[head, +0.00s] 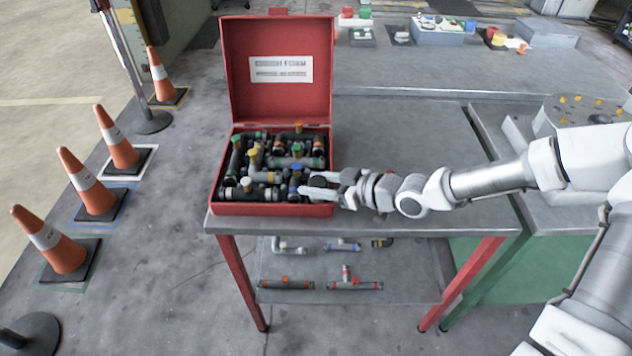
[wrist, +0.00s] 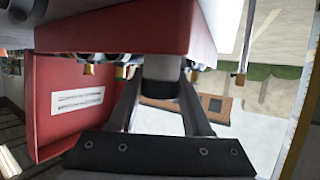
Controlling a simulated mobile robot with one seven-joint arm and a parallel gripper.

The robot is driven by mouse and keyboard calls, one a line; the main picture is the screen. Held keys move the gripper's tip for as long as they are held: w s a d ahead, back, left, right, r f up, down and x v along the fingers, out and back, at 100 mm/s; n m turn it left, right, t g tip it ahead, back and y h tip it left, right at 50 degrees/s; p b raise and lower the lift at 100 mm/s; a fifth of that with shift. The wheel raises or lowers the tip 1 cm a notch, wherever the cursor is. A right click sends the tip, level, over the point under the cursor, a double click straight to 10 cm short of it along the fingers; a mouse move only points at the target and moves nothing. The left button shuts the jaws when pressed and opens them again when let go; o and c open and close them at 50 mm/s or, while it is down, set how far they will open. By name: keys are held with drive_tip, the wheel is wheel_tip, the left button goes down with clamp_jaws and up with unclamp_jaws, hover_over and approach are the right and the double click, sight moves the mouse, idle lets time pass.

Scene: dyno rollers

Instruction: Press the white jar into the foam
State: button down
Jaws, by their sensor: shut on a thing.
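The open red case (head: 270,209) stands on the grey table, lid up, with a white label (head: 281,69) on the lid's inside. Its interior is crowded with dark and grey pipe fittings (head: 262,177) with coloured caps; foam between them is hard to make out. My gripper (head: 318,184) is at the case's front right corner, over its rim. In the wrist view my gripper (wrist: 162,88) is shut on a pale grey cylinder (wrist: 162,67) with a dark end, possibly the white jar. The case wall (wrist: 110,28) hides its far end. I cannot tell whether it touches the foam.
The table (head: 420,150) is clear right of the case. Parts and small boxes (head: 437,32) stand on a surface behind. Several fittings (head: 352,284) lie on the lower shelf. Orange cones (head: 117,137) stand on the floor at left. Another grey bench (head: 545,190) adjoins at right.

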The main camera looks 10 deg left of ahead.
drive_tip(key=shift+f, duration=0.3)
drive_tip(key=shift+c, duration=1.3)
unclamp_jaws()
drive_tip(key=shift+d, duration=0.1)
